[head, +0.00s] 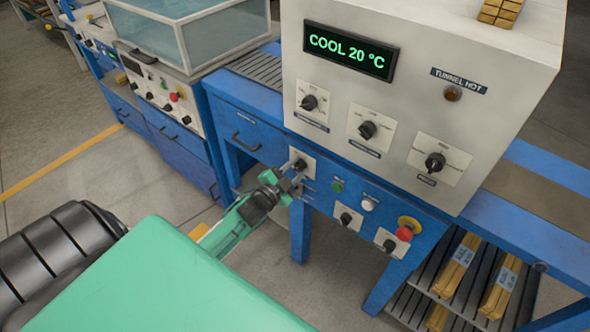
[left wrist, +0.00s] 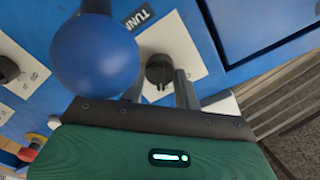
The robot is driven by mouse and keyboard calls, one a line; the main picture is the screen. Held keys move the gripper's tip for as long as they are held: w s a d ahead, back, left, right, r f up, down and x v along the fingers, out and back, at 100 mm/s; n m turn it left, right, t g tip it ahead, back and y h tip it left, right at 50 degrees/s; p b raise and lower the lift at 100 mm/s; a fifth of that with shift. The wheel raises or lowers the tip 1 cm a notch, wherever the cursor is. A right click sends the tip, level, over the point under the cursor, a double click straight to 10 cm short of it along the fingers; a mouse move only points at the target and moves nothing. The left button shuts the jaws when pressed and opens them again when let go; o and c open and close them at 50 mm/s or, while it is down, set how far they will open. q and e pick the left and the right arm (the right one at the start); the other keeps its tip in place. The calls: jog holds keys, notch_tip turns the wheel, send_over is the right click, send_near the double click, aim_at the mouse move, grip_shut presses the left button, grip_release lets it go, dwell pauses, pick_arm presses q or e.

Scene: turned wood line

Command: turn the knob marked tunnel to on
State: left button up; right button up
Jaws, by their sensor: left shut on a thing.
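In the head view the same knob (head: 300,164) is at the upper left of the blue lower panel (head: 325,180). My left gripper (head: 295,178) reaches it from the lower left and is shut on it. Its fingers (left wrist: 160,90) stand on either side of the knob in the left wrist view. The fingers partly cover the plate, and I cannot read its position marks. My right gripper is not in view.
A green button (head: 338,186), a white button (head: 368,204), two more dark knobs and a red stop button (head: 404,233) share the panel. The display (head: 350,50) above reads "COOL 20 °C". A blue ball (left wrist: 95,52) blocks part of the wrist view.

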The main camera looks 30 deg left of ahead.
pick_arm(q)
jog(key=o, duration=1)
jog(key=shift+s, duration=0.45)
jog(key=s, duration=0.8)
jog(key=s+a+b, duration=0.1)
jog(key=s, duration=0.4)
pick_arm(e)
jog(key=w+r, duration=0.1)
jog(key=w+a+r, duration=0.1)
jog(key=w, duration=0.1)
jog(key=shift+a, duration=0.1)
pick_arm(q)
jog(key=shift+w, duration=0.1)
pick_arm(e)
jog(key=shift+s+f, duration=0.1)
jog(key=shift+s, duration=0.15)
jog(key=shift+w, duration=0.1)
